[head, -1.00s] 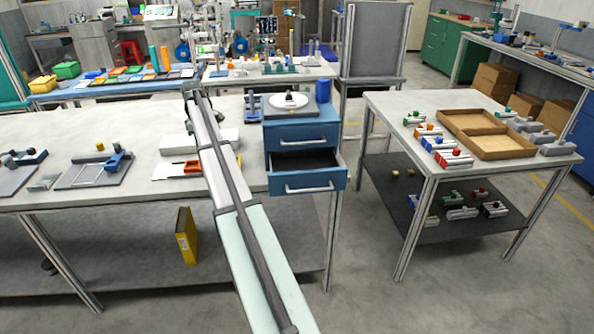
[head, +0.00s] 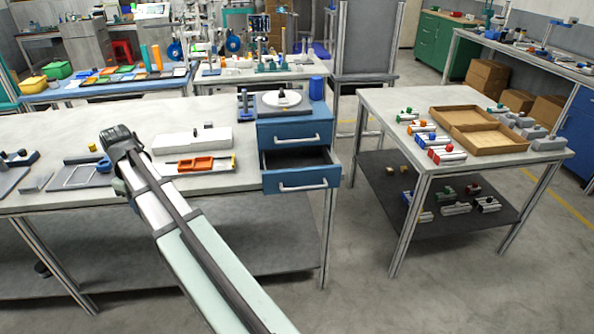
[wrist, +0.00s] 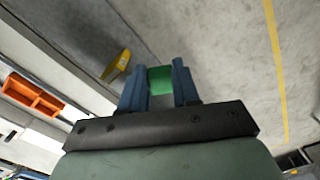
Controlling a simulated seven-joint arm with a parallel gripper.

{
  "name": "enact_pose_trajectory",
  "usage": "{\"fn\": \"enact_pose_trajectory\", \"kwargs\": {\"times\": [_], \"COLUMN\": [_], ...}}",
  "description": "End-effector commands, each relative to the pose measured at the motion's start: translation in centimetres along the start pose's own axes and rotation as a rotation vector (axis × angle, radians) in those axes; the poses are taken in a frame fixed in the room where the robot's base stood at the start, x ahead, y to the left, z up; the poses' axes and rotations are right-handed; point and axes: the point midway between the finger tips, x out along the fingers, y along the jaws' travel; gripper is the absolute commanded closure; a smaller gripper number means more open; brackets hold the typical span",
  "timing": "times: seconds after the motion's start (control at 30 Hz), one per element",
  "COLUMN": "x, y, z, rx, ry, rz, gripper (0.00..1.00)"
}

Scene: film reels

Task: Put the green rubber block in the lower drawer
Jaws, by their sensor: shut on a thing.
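The green rubber block (wrist: 160,80) is held between the two blue fingers of my gripper (wrist: 160,88) in the wrist view. My gripper is shut on it, with grey floor behind. In the head view my arm covers the fingers and the block; the wrist (head: 122,142) is left of the drawers, near the table's front edge. The blue drawer unit stands at the table's right end. Its lower drawer (head: 302,181) is pulled out, and the visible inside looks dark and empty. The upper drawer (head: 297,136) is shut.
An orange tray (head: 196,164) and a long white box (head: 192,139) lie between my wrist and the drawers. A plate on a grey base (head: 284,105) and a blue cylinder (head: 317,88) stand on the unit. A side table (head: 385,98) stands to the right across a floor gap.

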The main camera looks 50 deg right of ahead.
Motion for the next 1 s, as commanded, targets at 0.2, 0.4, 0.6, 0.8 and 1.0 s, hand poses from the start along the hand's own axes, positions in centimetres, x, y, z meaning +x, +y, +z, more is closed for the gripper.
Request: {"fn": "enact_pose_trajectory", "kwargs": {"times": [0.2,0.4,0.6,0.8,1.0], "x": [-0.2,-0.3,-0.5,-0.6,-0.8], "y": [-2.0,0.2,2.8,6.7,12.3], "z": [1.4,2.1,3.0,4.7,7.8], "rx": [0.032,0.09,0.15,0.24,0.372], "ry": [0.001,0.0,0.0,0.0,0.0], "rz": [0.001,0.0,0.0,0.0,0.0], "gripper": [0.98,0.98,0.98,0.98,0.98]}}
